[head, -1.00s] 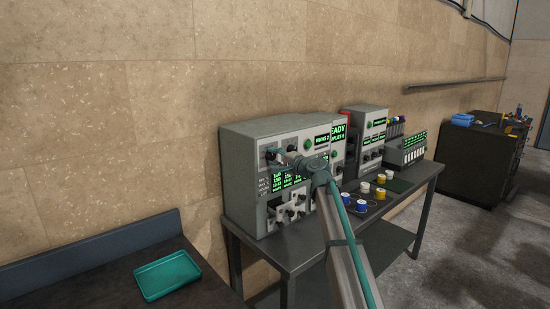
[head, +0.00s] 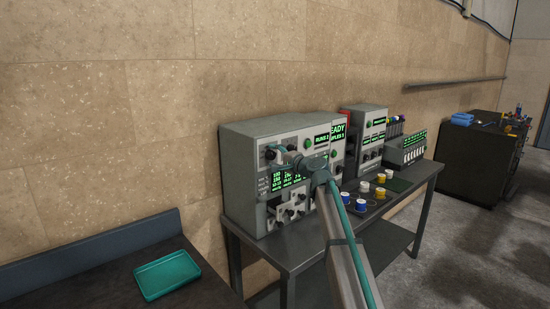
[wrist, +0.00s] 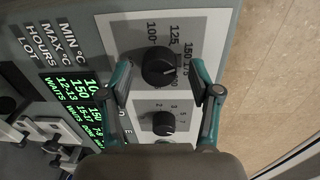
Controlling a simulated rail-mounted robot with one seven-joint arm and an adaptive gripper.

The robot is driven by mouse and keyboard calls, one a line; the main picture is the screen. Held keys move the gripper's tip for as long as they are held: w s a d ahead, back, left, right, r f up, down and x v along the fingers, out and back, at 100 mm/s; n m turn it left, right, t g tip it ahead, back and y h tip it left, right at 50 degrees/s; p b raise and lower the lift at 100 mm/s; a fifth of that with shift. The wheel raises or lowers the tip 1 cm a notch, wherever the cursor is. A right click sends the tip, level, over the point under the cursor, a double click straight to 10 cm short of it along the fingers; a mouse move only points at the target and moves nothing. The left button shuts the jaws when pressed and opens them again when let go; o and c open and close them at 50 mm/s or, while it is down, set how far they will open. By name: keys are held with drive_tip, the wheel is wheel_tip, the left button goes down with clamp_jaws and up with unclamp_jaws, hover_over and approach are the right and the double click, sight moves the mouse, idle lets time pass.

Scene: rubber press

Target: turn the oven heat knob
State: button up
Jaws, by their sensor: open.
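The oven heat knob appears to be the larger black round knob (wrist: 158,67) in the wrist view, on a pale panel with a dial scale around it marked 100, 125, 150 and 175. My gripper (wrist: 162,78) is open, with one teal-edged finger on each side of this knob. I cannot tell whether either finger touches it. In the head view my gripper (head: 270,153) is at the upper left of the grey machine's (head: 237,165) front, and my arm hides part of that front.
A smaller black knob (wrist: 164,123) sits below the larger one, between the fingers. A green-lettered display (wrist: 75,105) is to the left. Several yellow, white and blue cups (head: 363,187) stand on the bench. A teal tray (head: 167,275) lies on the left table.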

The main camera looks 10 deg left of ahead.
drive_tip(key=v, duration=1.2)
